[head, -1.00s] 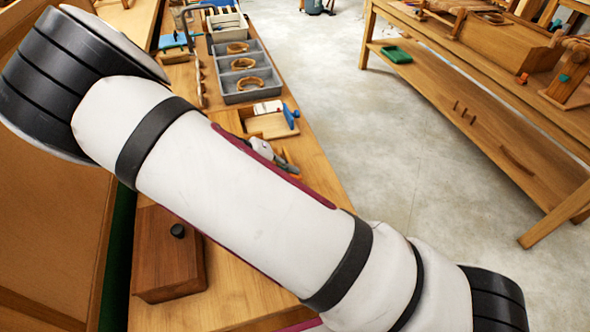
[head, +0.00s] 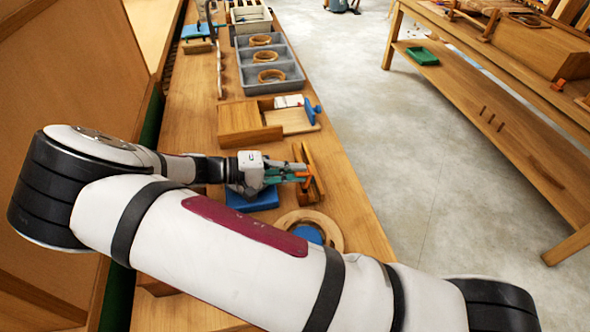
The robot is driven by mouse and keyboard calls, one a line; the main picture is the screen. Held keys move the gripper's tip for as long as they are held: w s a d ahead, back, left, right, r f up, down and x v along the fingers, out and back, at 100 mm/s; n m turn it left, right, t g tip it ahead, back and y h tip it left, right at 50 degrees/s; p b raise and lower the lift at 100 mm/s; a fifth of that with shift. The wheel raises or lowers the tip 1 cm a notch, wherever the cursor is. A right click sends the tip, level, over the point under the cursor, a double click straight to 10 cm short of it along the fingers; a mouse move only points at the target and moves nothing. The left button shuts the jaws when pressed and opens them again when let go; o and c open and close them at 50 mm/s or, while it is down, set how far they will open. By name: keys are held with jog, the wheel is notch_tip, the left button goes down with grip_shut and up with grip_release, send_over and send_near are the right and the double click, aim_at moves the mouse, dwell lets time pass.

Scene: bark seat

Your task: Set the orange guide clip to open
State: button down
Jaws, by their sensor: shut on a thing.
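The orange guide clip (head: 304,183) is a small orange piece at a wooden block (head: 310,166) on the near bench, in the head view. My gripper (head: 291,177) reaches in from the left, with its fingertips at the clip. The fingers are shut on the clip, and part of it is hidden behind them. The picture is too small to tell how the clip is turned.
A blue block (head: 252,201) lies below my gripper, and a wooden ring (head: 325,222) lies nearer to me. A wooden box (head: 238,124), a grey tray (head: 288,72) with rings stand beyond. My forearm covers the near bench.

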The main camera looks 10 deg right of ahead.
jog(key=c, duration=1.7)
grip_release()
jog(key=shift+a, duration=0.15)
jog(key=v, duration=1.1)
jog(key=shift+a+r, duration=0.1)
jog(key=shift+a, duration=0.25)
jog(key=s+d+r+g+y, duration=0.1)
jog(key=s+d+r+y, duration=0.3)
jog(key=d+r+y, duration=0.3)
jog(key=s+d+r+g+y, duration=0.2)
jog(key=s+d+r+y, duration=0.2)
jog(key=d+r, duration=0.4)
jog(key=s+d+r+t+y, duration=0.1)
jog(key=s+r+t, duration=0.1)
jog(key=s, duration=0.3)
jog(key=s+d+r+t+y+p, duration=0.1)
jog(key=s+d+r+t, duration=0.1)
jog(key=s+r, duration=0.2)
jog(key=s+d+r+t+y, duration=0.2)
jog(key=s+r+t, duration=0.1)
jog(key=s, duration=0.5)
jog(key=shift+r, duration=0.2)
